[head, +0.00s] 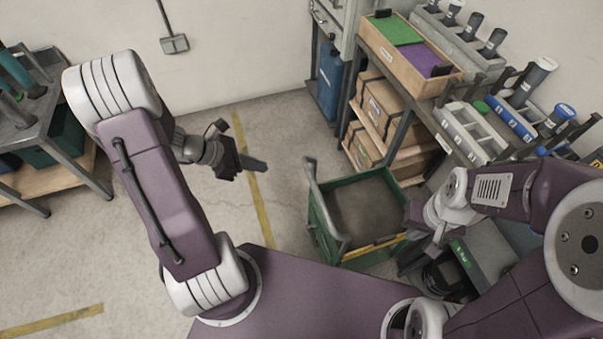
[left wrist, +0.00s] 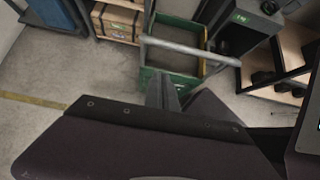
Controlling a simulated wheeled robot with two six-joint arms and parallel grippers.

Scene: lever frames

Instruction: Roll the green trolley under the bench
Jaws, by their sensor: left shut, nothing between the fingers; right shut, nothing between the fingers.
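The green trolley (head: 322,222) stands on the floor in front of me, an open box with a dark inside and a grey push handle (head: 318,200) on its left side. In the left wrist view the trolley (left wrist: 208,68) lies just past the fingertips. My left gripper (head: 256,165) is shut and empty, left of the handle and apart from it. Its fingers (left wrist: 162,92) also show in the left wrist view. My right gripper (head: 413,213) is at the trolley's right edge, partly hidden; contact cannot be told. A bench (head: 442,118) runs along the right wall.
Boxes (head: 383,105) fill shelves behind the trolley. A second table (head: 40,125) with a low shelf is at far left. A dark unit (head: 485,250) stands right of the trolley. The floor on the left is clear, with yellow lines.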

